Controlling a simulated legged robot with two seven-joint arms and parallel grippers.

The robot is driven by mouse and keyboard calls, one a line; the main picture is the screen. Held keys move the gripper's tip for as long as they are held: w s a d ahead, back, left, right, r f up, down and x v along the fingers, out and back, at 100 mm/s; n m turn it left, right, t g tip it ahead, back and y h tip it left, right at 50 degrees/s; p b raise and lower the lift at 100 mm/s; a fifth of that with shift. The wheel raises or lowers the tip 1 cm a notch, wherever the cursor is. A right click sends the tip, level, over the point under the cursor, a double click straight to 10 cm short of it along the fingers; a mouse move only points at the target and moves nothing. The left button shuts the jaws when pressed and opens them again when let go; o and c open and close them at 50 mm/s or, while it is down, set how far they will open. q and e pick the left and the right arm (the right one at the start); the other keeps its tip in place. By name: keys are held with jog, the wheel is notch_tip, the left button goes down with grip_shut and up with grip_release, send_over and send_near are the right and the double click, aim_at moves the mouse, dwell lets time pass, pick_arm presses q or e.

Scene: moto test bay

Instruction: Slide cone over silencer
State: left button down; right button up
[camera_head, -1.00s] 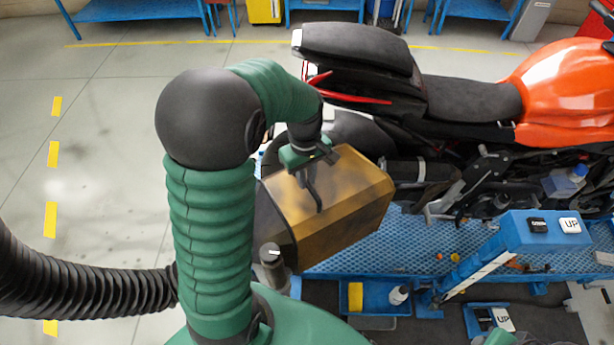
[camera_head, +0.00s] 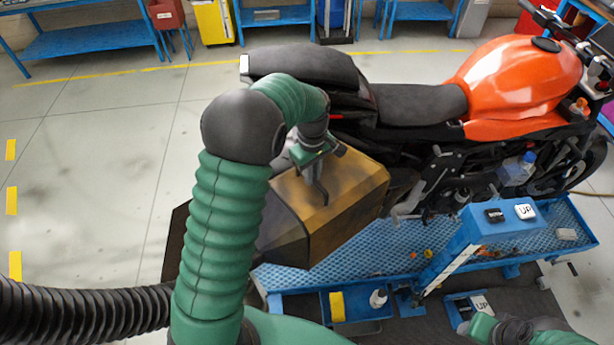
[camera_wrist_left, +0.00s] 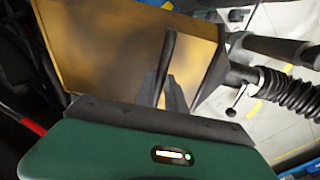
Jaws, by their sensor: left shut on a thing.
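The cone (camera_head: 345,215) is a yellow-brown, many-sided hood with dark smudges, beside the motorcycle's rear. Its dark side (camera_head: 285,240) faces left. My left gripper (camera_head: 320,190) is shut on the cone's upper wall. In the left wrist view, the cone (camera_wrist_left: 100,45) lies beyond the gripper's dark fingers (camera_wrist_left: 167,80). The silencer is mostly hidden behind the cone; I cannot tell how far it is inside. A green and black part of my right arm (camera_head: 500,330) shows at the lower right edge.
The orange motorcycle (camera_head: 520,80) stands on a blue lift (camera_head: 410,262). A blue control post (camera_head: 520,222) stands in front. A ribbed black hose (camera_wrist_left: 285,90) with a clamp shows beside the cone in the wrist view. The floor (camera_head: 110,120) at left is clear.

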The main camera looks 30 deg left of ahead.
pick_arm(q)
jog(key=shift+w+a+r, duration=0.1)
jog(key=shift+w+r, duration=0.1)
jog(key=shift+r, duration=0.05)
jog(key=shift+a, duration=0.2)
jog(key=c, duration=1.7)
grip_release()
jog(key=shift+a+f, duration=0.1)
jog(key=shift+a, duration=0.05)
jog(key=shift+c, duration=0.2)
jog(key=o, duration=0.3)
jog(key=shift+w+a+f, duration=0.1)
jog(key=shift+w+f, duration=0.1)
jog(key=shift+o, duration=0.2)
jog(key=shift+w, duration=0.1)
pick_arm(e)
jog(key=shift+w+a, duration=0.2)
jog(key=shift+a, duration=0.4)
